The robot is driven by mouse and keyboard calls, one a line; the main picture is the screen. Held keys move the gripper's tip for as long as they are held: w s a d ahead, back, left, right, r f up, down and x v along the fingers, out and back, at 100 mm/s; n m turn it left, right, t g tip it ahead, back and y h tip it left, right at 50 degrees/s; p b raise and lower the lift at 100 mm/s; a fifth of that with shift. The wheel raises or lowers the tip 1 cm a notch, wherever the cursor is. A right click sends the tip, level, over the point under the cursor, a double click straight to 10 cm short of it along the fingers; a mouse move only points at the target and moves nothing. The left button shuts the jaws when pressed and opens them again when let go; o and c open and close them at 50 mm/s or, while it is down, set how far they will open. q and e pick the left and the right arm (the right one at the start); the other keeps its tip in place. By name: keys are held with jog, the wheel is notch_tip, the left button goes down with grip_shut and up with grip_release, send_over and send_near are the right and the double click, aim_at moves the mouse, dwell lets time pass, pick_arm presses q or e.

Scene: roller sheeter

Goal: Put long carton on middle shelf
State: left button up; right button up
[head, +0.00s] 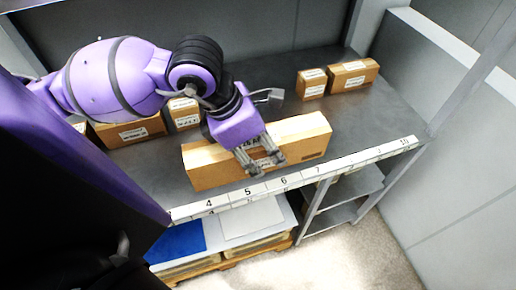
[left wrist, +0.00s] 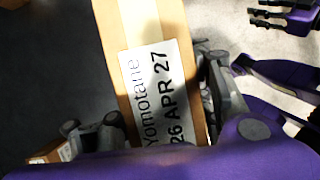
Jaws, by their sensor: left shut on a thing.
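The long carton (head: 309,137) is a brown box with tape and a white label. It lies lengthwise along the front edge of a dark grey shelf (head: 365,118) with a numbered strip. My left gripper (head: 262,165) is over the carton's middle and shut on it, one finger on each side. The left wrist view shows the carton (left wrist: 120,30) between the fingers (left wrist: 160,120), its label reading "Yomotane 26 APR 27". I cannot tell whether the carton's underside touches the shelf. Part of what seems my right gripper (left wrist: 275,14) shows at the top right there, its jaws unclear.
Two small cartons (head: 312,84) (head: 353,75) stand at the back right; more (head: 128,133) stand at the back left, partly behind my arm. The numbered strip (head: 333,170) marks the front edge. Below are a lower level with blue and white tops (head: 253,220) and a metal rack (head: 335,213). The shelf's right end is clear.

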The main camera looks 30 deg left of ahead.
pick_arm(q)
jog(key=shift+w+a+f+b, duration=0.2)
jog(key=shift+w+f+b, duration=0.7)
jog(key=shift+b, duration=0.3)
jog(key=w+f, duration=0.2)
jog(key=w, duration=0.1)
jog(key=w+a+f+b, duration=0.1)
jog(key=w+f, duration=0.1)
jog(key=w, duration=0.2)
jog(key=w+a+f, duration=0.1)
jog(key=w+f, duration=0.1)
jog(key=w, duration=0.1)
jog(key=shift+w+a+f+b, duration=0.25)
jog(key=shift+w+f+b, duration=0.1)
jog(key=shift+w, duration=0.05)
jog(key=shift+w+a+f, duration=0.1)
jog(key=shift+w+f, duration=0.15)
jog(key=shift+f, duration=0.1)
jog(key=shift+w+f, duration=0.2)
jog(key=shift+f, duration=0.1)
notch_tip(320, 180, down, 3)
jog(key=shift+w+f, duration=0.1)
pick_arm(e)
jog(key=f, duration=0.1)
jog(key=s+f, duration=0.1)
jog(key=f, duration=0.1)
jog(key=d+f, duration=0.1)
jog(key=shift+s+d+f, duration=0.1)
jog(key=shift+s+f, duration=0.1)
jog(key=shift+w, duration=0.1)
